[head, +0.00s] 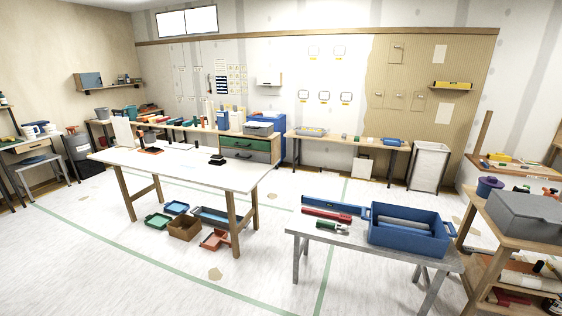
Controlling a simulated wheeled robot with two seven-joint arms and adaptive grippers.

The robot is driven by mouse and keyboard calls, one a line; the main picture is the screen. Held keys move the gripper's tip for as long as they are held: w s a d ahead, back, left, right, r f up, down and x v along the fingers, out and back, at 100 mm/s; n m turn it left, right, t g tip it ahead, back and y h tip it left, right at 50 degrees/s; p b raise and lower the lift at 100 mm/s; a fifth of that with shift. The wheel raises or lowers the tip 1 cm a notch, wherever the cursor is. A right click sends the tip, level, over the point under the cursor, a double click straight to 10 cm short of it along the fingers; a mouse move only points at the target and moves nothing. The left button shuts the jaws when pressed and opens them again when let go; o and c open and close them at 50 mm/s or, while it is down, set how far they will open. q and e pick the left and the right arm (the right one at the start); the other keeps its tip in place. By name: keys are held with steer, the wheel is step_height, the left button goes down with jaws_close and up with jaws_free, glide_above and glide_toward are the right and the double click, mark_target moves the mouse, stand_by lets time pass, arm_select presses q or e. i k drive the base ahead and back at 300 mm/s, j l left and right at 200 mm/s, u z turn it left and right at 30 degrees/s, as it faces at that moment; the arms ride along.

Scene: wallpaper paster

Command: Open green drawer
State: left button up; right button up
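The green drawer (246,143) is the upper front of a small wooden-framed cabinet at the back, just behind the right end of the long white table. It has a dark handle and looks closed. A grey drawer front (245,155) sits below it, partly hidden by the white table. Neither of my grippers is in the head view.
The long white table (190,160) stands between me and the cabinet, with trays and a cardboard box (185,228) under it. A grey trestle table (340,243) with a blue tub (408,238) stands front right. Open floor lies front left and between the tables.

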mark_target(226, 140)
steer(key=i+u, duration=0.7)
steer(key=i, duration=0.2)
steer(key=i+l+u, duration=0.1)
steer(key=i+u, duration=0.4)
steer(key=i, duration=0.5)
steer(key=i+z, duration=0.25)
steer(key=i, duration=0.25)
steer(key=i+j+z, duration=0.2)
steer(key=i, duration=0.3)
steer(key=i+j+z, duration=0.1)
steer(key=i+z, duration=0.15)
steer(key=i+j+z, duration=0.3)
steer(key=i, duration=0.15)
steer(key=l, duration=0.1)
